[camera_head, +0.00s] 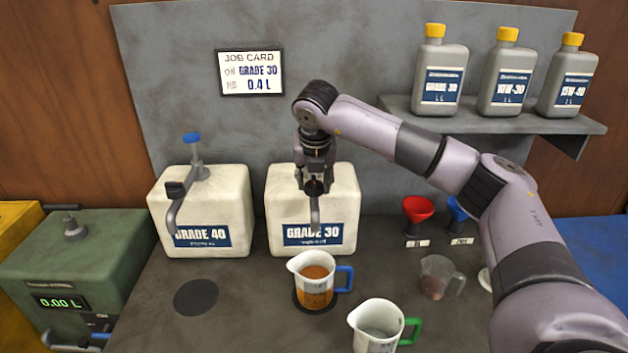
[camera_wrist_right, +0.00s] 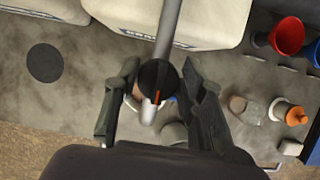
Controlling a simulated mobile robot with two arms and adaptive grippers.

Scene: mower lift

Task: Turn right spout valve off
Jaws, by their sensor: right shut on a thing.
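The right tank (camera_head: 345,212), a white block labelled GRADE 30, stands at the back of the bench. Its metal spout (camera_head: 315,212) hangs over a jug with a blue handle (camera_head: 312,287) that holds amber liquid. My right gripper (camera_head: 314,186) is at the top of this spout, fingers pointing down. In the right wrist view its fingers (camera_wrist_right: 157,95) are on both sides of the round black valve knob (camera_wrist_right: 157,76), which has an orange mark. The gripper is shut on the knob. My left gripper is not in view.
A GRADE 40 tank (camera_head: 215,215) with its own spout stands to the left. A jug with a green handle (camera_head: 378,328) is at the front. A red funnel (camera_head: 417,208) and small clear jug (camera_head: 440,276) are to the right. A job card (camera_head: 250,72) reads GRADE 30, 0.4 L.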

